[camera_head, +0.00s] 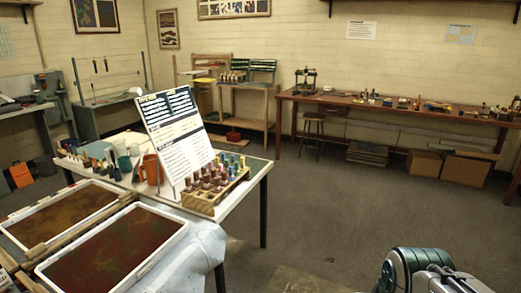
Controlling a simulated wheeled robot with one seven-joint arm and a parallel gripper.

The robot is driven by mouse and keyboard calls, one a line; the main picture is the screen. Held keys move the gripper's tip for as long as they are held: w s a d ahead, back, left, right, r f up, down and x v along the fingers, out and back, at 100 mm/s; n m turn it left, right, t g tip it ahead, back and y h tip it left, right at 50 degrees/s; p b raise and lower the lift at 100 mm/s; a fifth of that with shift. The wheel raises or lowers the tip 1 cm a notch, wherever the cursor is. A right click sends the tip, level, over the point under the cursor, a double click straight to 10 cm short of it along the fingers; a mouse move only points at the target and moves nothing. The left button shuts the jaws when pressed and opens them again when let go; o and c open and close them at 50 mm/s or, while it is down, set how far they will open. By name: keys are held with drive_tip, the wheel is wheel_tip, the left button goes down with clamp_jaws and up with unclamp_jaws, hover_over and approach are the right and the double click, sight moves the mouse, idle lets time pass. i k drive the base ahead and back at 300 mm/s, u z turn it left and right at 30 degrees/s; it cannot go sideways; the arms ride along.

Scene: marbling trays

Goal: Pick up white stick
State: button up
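I cannot make out a white stick for certain at this size. A thin pale upright shows at the left edge of the white sign board (180,150), but I cannot tell whether it is a loose stick or part of the board's stand. Part of my own arm, teal and grey, shows at the bottom right. My gripper's fingers are not in view, so I cannot see whether it holds anything.
Two white-rimmed trays (178,240) of dark liquid lie at the lower left. The table (245,193) behind holds a wooden bottle rack (200,204) and an orange jug (150,170). A long workbench (400,108) lines the back right wall. Grey floor (330,210) between is open.

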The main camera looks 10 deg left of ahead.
sight(106, 152)
drive_tip(key=i, duration=6.45)
drive_tip(key=u, duration=2.7)
drive_tip(key=i, duration=2.25)
